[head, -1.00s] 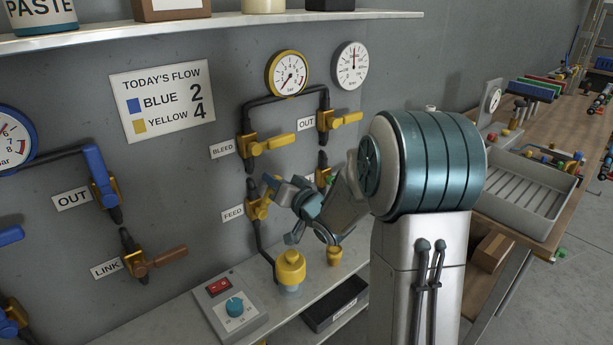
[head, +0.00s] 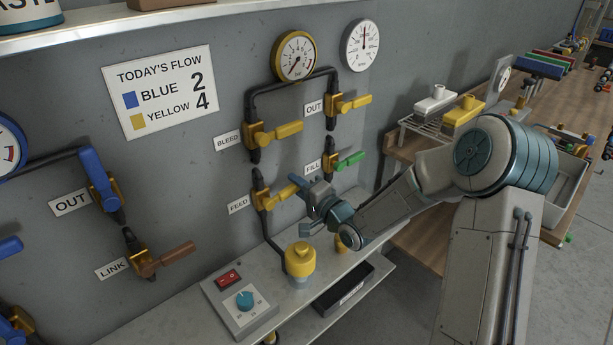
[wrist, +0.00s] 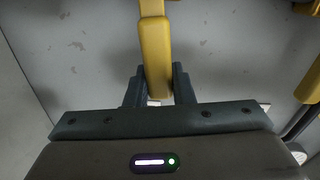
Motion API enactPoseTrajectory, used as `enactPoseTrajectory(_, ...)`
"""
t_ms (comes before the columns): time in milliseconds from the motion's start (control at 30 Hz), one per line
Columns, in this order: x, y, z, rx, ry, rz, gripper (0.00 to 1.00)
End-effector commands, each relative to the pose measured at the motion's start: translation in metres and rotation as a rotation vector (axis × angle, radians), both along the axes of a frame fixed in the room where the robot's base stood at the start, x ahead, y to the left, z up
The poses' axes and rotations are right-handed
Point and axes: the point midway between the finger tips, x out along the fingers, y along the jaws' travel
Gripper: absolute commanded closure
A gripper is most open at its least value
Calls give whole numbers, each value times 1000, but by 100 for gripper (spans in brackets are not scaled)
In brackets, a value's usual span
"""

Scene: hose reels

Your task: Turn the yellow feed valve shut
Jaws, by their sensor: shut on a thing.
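The yellow feed valve (head: 262,199) is on the wall beside the FEED label (head: 237,205). Its yellow handle (head: 286,192) points right and slightly up, across the dark pipe. My gripper (head: 298,184) is shut on the outer end of this handle. In the wrist view the handle (wrist: 155,55) comes down from the top and ends between the two dark fingers of my gripper (wrist: 158,88). The fingers hide part of the handle's tip in the head view.
Just above are the BLEED valve (head: 262,135) and the FILL valve with a green handle (head: 348,160). The OUT valve (head: 345,103) is higher up. A yellow-capped fitting (head: 300,262) and a control box (head: 240,302) stand on the shelf below.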

Motion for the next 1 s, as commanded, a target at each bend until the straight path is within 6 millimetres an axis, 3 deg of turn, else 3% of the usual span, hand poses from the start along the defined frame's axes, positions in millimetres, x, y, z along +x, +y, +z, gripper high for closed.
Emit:
enactPoseTrajectory(300, 0, 0, -10, 91, 86, 1, 100)
enactPoseTrajectory(867, 0, 0, -14, 107, 105, 2, 100)
enactPoseTrajectory(900, 0, 0, -14, 107, 105, 2, 67)
enactPoseTrajectory(933, 0, 0, -14, 107, 105, 1, 59)
enactPoseTrajectory(1000, 0, 0, -14, 106, 104, 1, 56)
